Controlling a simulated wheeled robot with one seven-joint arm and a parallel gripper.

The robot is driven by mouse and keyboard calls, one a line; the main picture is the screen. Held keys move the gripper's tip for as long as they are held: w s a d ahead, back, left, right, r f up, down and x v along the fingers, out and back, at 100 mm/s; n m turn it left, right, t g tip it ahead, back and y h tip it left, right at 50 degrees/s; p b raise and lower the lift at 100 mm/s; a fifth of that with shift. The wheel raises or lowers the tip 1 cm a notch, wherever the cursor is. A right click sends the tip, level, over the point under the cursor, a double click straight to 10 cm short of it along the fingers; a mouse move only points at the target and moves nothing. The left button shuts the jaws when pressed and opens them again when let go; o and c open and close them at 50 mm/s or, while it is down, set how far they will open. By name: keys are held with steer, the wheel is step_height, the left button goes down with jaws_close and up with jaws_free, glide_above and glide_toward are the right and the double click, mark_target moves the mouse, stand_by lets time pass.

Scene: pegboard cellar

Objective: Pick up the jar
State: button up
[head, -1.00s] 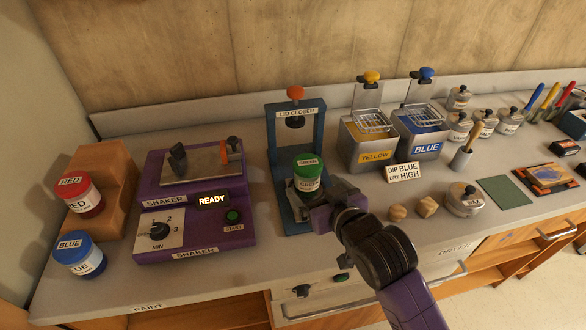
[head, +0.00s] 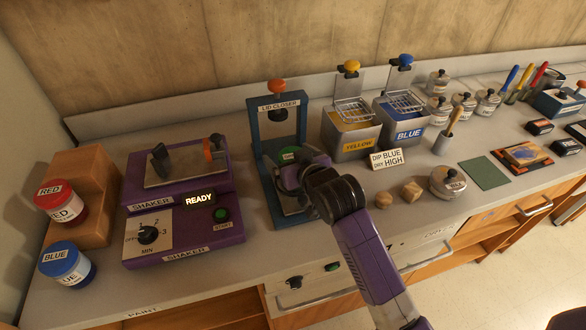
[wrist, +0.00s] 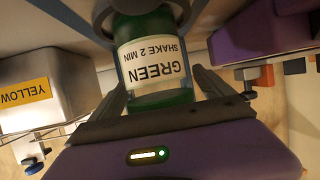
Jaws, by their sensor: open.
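The green jar (head: 288,153) stands in the blue lid closer (head: 255,130), under its orange knob. In the head view my gripper hides most of the jar and only its green lid shows clearly. In the wrist view the jar (wrist: 155,65) fills the middle, with a white label reading GREEN, SHAKE 2 MIN. My gripper (wrist: 162,88) is open, with one finger on each side of the jar. I cannot tell whether either finger touches it.
The purple shaker (head: 185,235) stands to the left, reading READY. Red (head: 62,203) and blue (head: 67,264) jars are at far left. Yellow (head: 350,140) and blue (head: 402,122) dip tanks stand to the right.

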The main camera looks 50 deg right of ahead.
steer(key=c, duration=1.8)
steer(key=shift+c, duration=0.3)
steer(key=shift+r, duration=0.15)
